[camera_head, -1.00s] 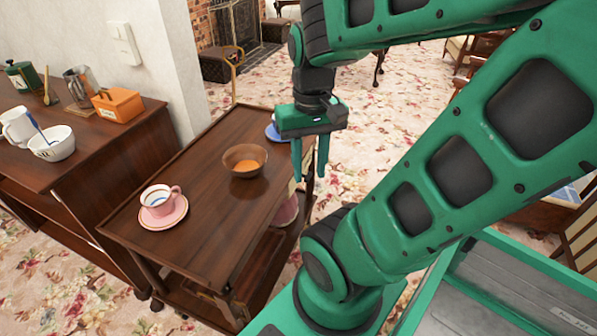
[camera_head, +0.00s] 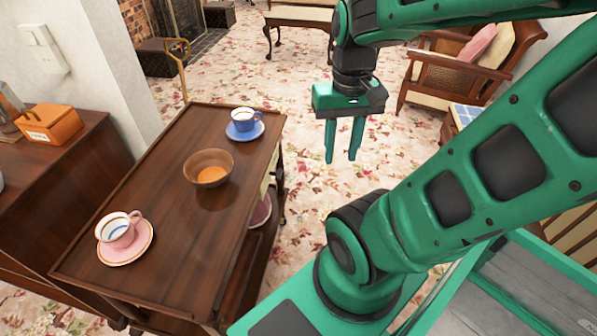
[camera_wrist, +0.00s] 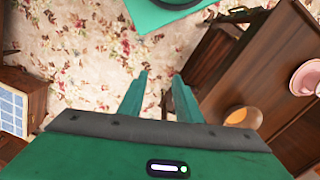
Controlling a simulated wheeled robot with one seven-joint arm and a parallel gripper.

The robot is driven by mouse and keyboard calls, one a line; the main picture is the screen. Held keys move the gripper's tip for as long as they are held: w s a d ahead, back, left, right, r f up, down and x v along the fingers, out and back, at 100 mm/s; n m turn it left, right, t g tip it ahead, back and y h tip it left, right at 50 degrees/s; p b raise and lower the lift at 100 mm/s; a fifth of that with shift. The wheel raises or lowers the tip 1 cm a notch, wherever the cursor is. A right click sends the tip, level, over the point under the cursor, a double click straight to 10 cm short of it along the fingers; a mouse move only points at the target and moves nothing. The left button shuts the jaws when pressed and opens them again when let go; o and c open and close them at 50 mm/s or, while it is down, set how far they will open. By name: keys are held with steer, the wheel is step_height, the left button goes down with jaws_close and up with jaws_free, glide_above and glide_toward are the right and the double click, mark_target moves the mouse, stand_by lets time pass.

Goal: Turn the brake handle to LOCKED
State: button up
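A wooden tea trolley (camera_head: 160,205) stands left of my arm. A brass upright with a looped top (camera_head: 180,65) rises at its far end. I cannot tell whether this is the brake handle, and no LOCKED mark is readable. My gripper (camera_head: 341,160) hangs fingers-down over the carpet, right of the trolley and apart from it. Its two fingers are apart with nothing between them, as the wrist view also shows (camera_wrist: 160,78). The trolley's side and lower shelf are partly hidden in the head view.
On the trolley are a pink cup and saucer (camera_head: 122,240), a brown bowl (camera_head: 208,170) and a blue cup and saucer (camera_head: 245,124). A sideboard (camera_head: 65,165) with an orange box (camera_head: 50,125) adjoins on the left. A cane armchair (camera_head: 455,75) stands beyond. Open carpet lies between.

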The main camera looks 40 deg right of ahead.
steer(key=shift+s+d, duration=0.15)
steer(key=shift+d, duration=0.15)
steer(key=shift+o, duration=0.4)
steer(key=o, duration=0.6)
steer(key=shift+s+r, duration=0.2)
steer(key=shift+s, duration=0.35)
steer(key=shift+o, duration=0.2)
steer(key=w+d+f+m+g+y, duration=0.1)
steer(key=w+d+f+m+y, duration=0.2)
steer(key=w+f, duration=0.4)
steer(key=m+t+y, duration=0.8)
steer(key=m+t, duration=0.8)
steer(key=m, duration=0.3)
glide_toward(281, 174)
steer(key=x, duration=0.9)
steer(key=shift+d+f, duration=0.15)
steer(key=shift+f, duration=0.05)
